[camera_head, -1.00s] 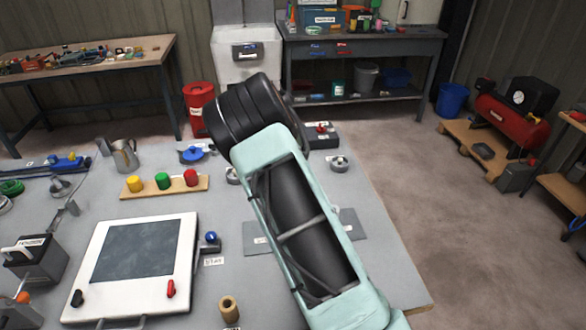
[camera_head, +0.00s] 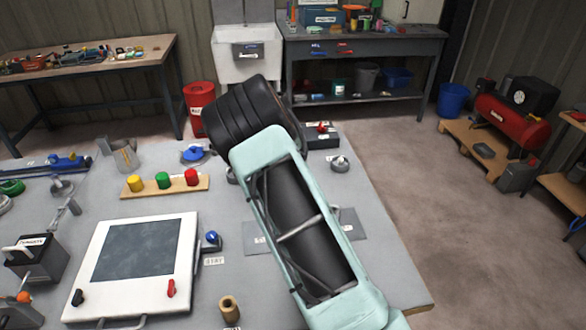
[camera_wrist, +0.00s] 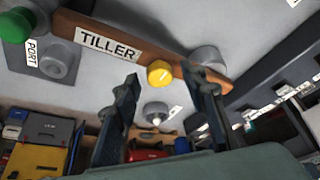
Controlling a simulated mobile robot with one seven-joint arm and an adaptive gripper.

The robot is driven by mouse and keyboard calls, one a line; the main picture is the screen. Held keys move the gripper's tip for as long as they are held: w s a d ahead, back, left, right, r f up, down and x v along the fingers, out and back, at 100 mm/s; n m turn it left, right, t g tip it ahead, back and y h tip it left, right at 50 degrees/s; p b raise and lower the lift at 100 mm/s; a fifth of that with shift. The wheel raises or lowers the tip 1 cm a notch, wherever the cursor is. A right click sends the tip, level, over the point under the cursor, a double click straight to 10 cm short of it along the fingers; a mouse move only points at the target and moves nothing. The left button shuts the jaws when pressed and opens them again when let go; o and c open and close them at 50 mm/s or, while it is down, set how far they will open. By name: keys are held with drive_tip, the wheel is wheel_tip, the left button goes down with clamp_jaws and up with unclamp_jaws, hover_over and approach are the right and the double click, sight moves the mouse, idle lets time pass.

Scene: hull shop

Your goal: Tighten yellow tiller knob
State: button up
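The yellow tiller knob (camera_head: 134,183) stands at the left end of a wooden strip (camera_head: 150,193), beside a green knob (camera_head: 162,181) and a red knob (camera_head: 191,177). In the wrist view the yellow knob (camera_wrist: 160,73) shows close beside the white TILLER label (camera_wrist: 108,44). My gripper (camera_wrist: 160,72) is open, with one finger on each side of the yellow knob in the picture. I cannot tell whether the fingers touch it or how far off it is. In the head view my arm hides the gripper's fingers.
A white framed hatch (camera_head: 97,245) lies in front of the strip. A metal jug (camera_head: 125,155) and a blue-topped fitting (camera_head: 194,154) stand behind it. A grey PORT fitting (camera_wrist: 58,62) shows in the wrist view.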

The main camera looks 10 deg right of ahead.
drive_tip(key=shift+r, duration=0.1)
drive_tip(key=v, duration=1.1)
drive_tip(key=shift+s+a+r, duration=0.15)
drive_tip(key=shift+s+r, duration=0.05)
drive_tip(key=shift+r, duration=0.15)
